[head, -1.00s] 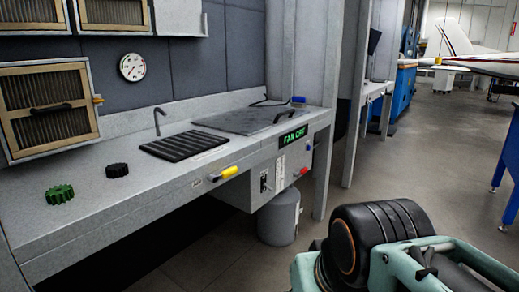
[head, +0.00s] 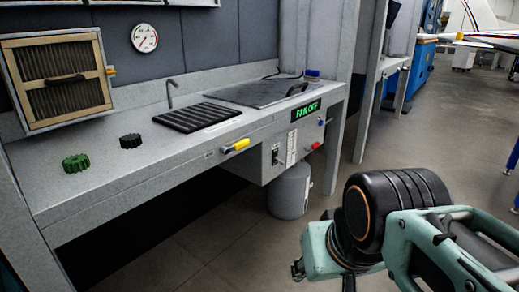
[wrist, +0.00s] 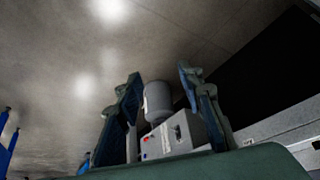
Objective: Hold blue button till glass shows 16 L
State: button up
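A small blue button (head: 321,122) sits on the right front panel of the grey bench (head: 95,195), above a red knob (head: 316,145). Small red and blue spots on a grey box also show in the wrist view, too small to tell apart well. A pale upright strip with marks (head: 292,148) is on the panel; I cannot tell whether it is the glass, and no litre reading is legible. My gripper (wrist: 160,73) is open and empty in the wrist view, its fingers apart, with the box and a grey canister beyond them. In the head view it is only partly visible.
A green display (head: 307,110) reads FAN OFF. A yellow handle (head: 236,146) juts from the bench front. The grey canister (head: 289,191) stands under the bench. Another blue object (head: 313,73) lies on the bench's back right. Floor before the bench is clear.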

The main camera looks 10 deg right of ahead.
jog(key=shift+c, duration=0.7)
grip_shut()
dwell(0.8)
